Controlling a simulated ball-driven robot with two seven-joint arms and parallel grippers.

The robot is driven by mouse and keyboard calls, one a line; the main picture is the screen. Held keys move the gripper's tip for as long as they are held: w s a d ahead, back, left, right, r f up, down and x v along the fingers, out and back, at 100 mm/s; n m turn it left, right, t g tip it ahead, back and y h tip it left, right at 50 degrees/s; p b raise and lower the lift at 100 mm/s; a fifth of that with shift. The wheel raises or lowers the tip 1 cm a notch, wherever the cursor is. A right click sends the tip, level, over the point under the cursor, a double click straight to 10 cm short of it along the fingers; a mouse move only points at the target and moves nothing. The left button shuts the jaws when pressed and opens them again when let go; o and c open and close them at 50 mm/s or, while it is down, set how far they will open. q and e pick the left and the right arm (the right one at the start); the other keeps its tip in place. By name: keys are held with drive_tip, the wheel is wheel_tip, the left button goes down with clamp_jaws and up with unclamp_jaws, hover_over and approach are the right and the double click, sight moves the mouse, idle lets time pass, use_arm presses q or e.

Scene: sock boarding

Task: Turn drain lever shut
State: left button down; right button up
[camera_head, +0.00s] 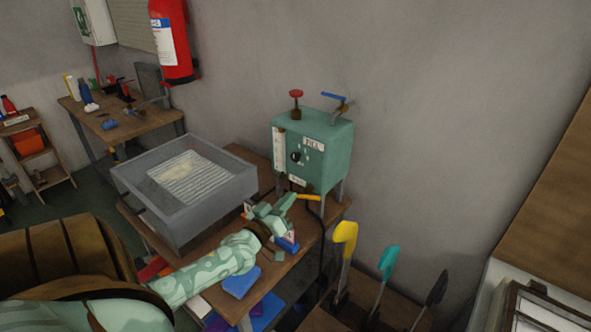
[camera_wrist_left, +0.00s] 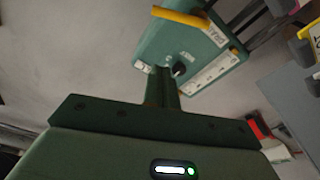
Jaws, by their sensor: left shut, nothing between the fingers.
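The green boiler box (camera_head: 312,150) stands on legs at the back of the wooden table. A yellow lever (camera_head: 309,197) sticks out low at its front. In the left wrist view the yellow lever (camera_wrist_left: 190,21) lies across the box beside a label that seems to read DRAIN. My left gripper (camera_head: 287,205) is shut and empty, close to the lever in the head view; I cannot tell whether they touch. In the left wrist view its closed fingers (camera_wrist_left: 162,86) point toward the box, with the lever above them. My right gripper is not in view.
A red-handled valve (camera_head: 296,95) and a blue lever (camera_head: 334,97) sit on top of the box. A grey tray (camera_head: 222,205) stands to the left. Small blue and red items lie around my left gripper. Yellow, teal and black handled tools (camera_head: 345,235) stand in front.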

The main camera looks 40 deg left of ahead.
use_arm(q)
drive_tip(key=w+f+b, duration=0.2)
drive_tip(key=w+b, duration=0.1)
drive_tip(key=w, duration=0.4)
drive_tip(key=shift+d+f, duration=0.2)
drive_tip(key=shift+f, duration=0.15)
drive_tip(key=m, duration=0.2)
drive_tip(key=f+m+h, duration=0.1)
drive_tip(key=m, duration=0.1)
drive_tip(key=d+f+m+p, duration=0.1)
drive_tip(key=shift+w+d+m, duration=0.1)
drive_tip(key=shift+m, duration=0.3)
drive_tip(key=shift+r, duration=0.1)
